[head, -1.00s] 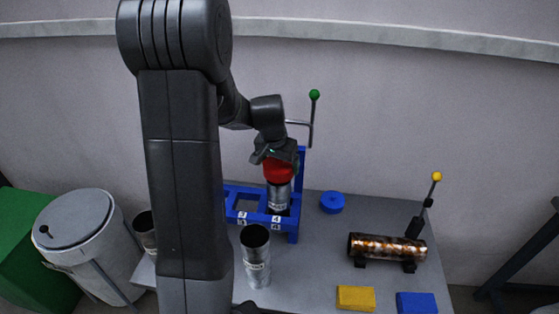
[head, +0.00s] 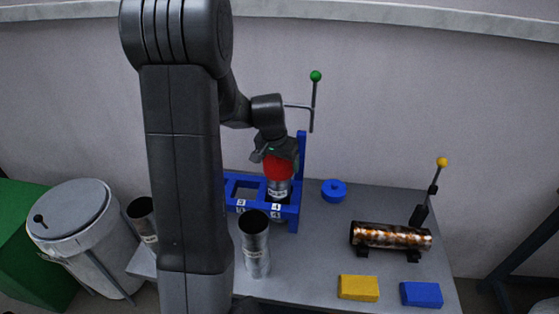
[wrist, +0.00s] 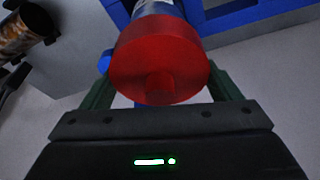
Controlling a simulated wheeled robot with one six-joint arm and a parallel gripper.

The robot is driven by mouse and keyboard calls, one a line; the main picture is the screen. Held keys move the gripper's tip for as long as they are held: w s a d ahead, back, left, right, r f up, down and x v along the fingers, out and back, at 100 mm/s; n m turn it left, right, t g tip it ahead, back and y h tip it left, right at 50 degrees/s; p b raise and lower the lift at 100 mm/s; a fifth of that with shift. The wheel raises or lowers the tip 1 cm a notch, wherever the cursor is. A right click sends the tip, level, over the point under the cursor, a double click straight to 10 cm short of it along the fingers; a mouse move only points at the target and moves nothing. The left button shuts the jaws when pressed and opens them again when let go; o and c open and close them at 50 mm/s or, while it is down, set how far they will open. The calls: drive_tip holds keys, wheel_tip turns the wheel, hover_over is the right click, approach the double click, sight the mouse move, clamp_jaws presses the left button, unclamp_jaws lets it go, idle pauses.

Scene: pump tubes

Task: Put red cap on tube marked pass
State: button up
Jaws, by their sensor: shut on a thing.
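The red cap (head: 279,164) sits on top of a metal tube (head: 279,187). My gripper (head: 272,150) is shut on the red cap from above. The wrist view shows the cap (wrist: 160,65) between the two fingers, with the tube (wrist: 155,8) behind it. The tube is upright at the slot labelled 4 of the blue rack (head: 295,212); its lower end is partly hidden by the rack's front. Its label is too small to read. Another open metal tube (head: 255,245) stands on the table in front, and one more (head: 143,220) stands left of my arm.
A blue cap (head: 334,191) lies right of the rack. A rusty cylinder (head: 390,236) rests on a stand beside a yellow-knobbed lever (head: 441,163). A yellow block (head: 358,288) and a blue block (head: 421,294) lie at the front. A lidded bin (head: 80,235) stands left.

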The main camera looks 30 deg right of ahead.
drive_tip(key=o, duration=0.8)
drive_tip(key=shift+o, duration=0.2)
drive_tip(key=v, duration=1.4)
drive_tip(key=shift+b, duration=0.4)
drive_tip(key=shift+f, duration=0.2)
drive_tip(key=p+x, duration=0.1)
drive_tip(key=x, duration=1.2)
drive_tip(key=shift+d+f, duration=0.1)
drive_tip(key=shift+f, duration=0.25)
drive_tip(key=shift+w+r+p, duration=0.15)
drive_tip(key=shift+r+p, duration=0.3)
drive_tip(key=shift+r, duration=0.15)
drive_tip(key=shift+r+p, duration=0.35)
drive_tip(key=shift+r, duration=0.05)
